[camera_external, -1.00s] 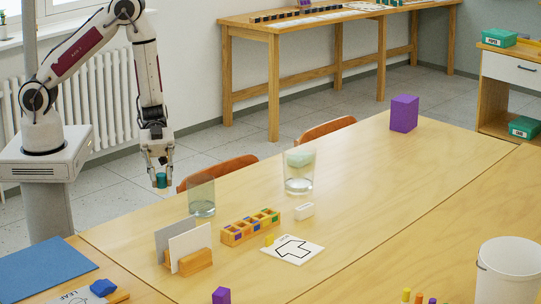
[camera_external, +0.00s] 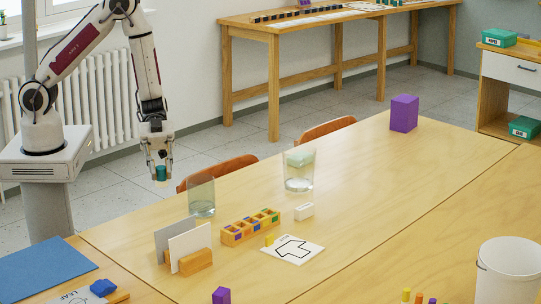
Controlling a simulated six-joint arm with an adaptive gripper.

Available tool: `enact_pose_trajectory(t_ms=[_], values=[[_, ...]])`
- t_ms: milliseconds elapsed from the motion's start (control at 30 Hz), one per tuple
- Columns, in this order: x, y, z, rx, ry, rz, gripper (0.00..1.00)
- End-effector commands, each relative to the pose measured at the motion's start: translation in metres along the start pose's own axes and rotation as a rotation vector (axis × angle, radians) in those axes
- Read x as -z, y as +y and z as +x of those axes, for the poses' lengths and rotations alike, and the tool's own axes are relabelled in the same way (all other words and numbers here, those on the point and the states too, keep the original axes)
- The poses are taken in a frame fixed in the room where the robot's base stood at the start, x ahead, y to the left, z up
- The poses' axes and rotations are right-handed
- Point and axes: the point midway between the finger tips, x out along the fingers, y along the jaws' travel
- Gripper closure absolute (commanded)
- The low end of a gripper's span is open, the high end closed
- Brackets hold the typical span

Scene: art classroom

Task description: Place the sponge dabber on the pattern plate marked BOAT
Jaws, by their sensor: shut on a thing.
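My gripper (camera_external: 160,170) is shut on a small teal cylinder (camera_external: 160,174), held in the air left of the table's far edge. It may be the sponge dabber; the picture is too small to be sure. A white pattern plate (camera_external: 305,252) with a black outline lies flat on the table, well to the right of and nearer than my gripper. Its printed word is too small to read. A small yellow piece (camera_external: 269,240) is at its left corner. Another plate (camera_external: 80,297), marked LEAF, is partly cut off at the bottom left.
Two clear glasses (camera_external: 202,197) (camera_external: 299,179), a wooden block rack (camera_external: 237,236), a white object (camera_external: 304,211) and upright cards in a holder (camera_external: 197,262) stand around the plate. A white bucket (camera_external: 508,275) is at right. The table's right middle is clear.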

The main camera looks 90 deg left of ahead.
Motion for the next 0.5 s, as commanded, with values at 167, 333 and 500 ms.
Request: enact_pose_trajectory(t_ms=[167, 333, 500], values=[[0.015, 0.0, -0.005, -0.001, 0.0, 0.002, 0.96], [0.026, 0.0, -0.009, 0.0, 0.0, 0.002, 0.96], [0.037, 0.0, -0.013, 0.0, -0.001, 0.002, 0.96]])
